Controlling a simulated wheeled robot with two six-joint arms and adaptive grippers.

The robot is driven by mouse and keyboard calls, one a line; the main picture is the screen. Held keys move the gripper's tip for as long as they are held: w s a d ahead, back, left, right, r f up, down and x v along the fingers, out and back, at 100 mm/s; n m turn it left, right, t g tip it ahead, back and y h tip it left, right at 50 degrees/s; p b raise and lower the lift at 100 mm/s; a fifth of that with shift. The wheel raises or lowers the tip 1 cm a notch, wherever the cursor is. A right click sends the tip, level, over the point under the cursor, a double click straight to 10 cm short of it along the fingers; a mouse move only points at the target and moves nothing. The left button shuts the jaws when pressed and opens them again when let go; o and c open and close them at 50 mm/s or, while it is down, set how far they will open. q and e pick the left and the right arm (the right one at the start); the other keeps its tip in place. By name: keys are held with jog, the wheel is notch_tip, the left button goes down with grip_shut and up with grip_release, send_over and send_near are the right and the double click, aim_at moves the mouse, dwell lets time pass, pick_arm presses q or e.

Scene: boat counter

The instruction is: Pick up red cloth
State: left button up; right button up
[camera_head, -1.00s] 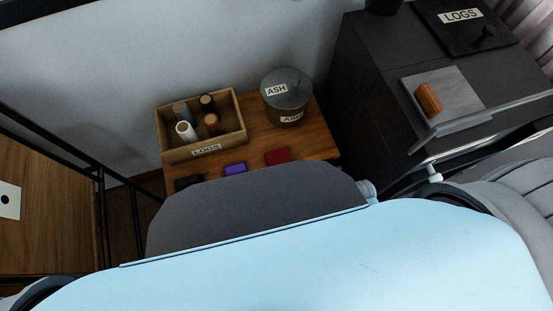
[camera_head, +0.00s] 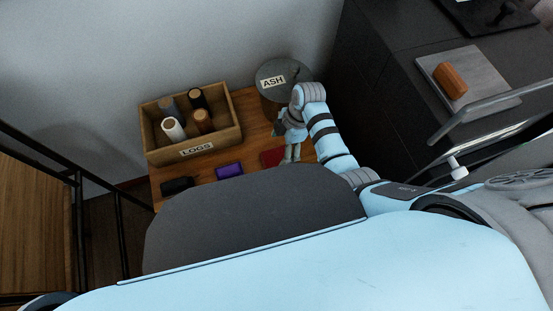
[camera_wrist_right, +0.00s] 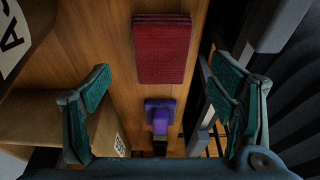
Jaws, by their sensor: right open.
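The red cloth (camera_head: 272,158) lies folded flat on the wooden counter, partly hidden by my right gripper in the head view. In the right wrist view the cloth (camera_wrist_right: 160,50) is a dark red stacked rectangle, ahead of and between the fingers. My right gripper (camera_head: 290,154) is over the right part of the cloth in the head view. In the right wrist view its green-padded fingers (camera_wrist_right: 165,100) are wide apart with nothing between them; the cloth is not gripped. My left gripper is not in view.
A purple item (camera_head: 230,171) and a black item (camera_head: 177,186) lie left of the cloth. A wooden LOGS box (camera_head: 196,150) with several rolls and an ASH tin (camera_head: 268,82) stand behind. A dark cabinet (camera_head: 375,85) rises on the right.

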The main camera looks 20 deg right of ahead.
aim_at(277, 156)
jog(key=b+x, duration=0.2)
jog(key=x, duration=0.2)
jog(key=shift+s+a+f, duration=0.1)
jog(key=shift+a+f, duration=0.1)
jog(key=shift+f, duration=0.15)
jog(key=shift+r, duration=0.1)
jog(key=shift+f, duration=0.25)
jog(key=c, duration=1.3)
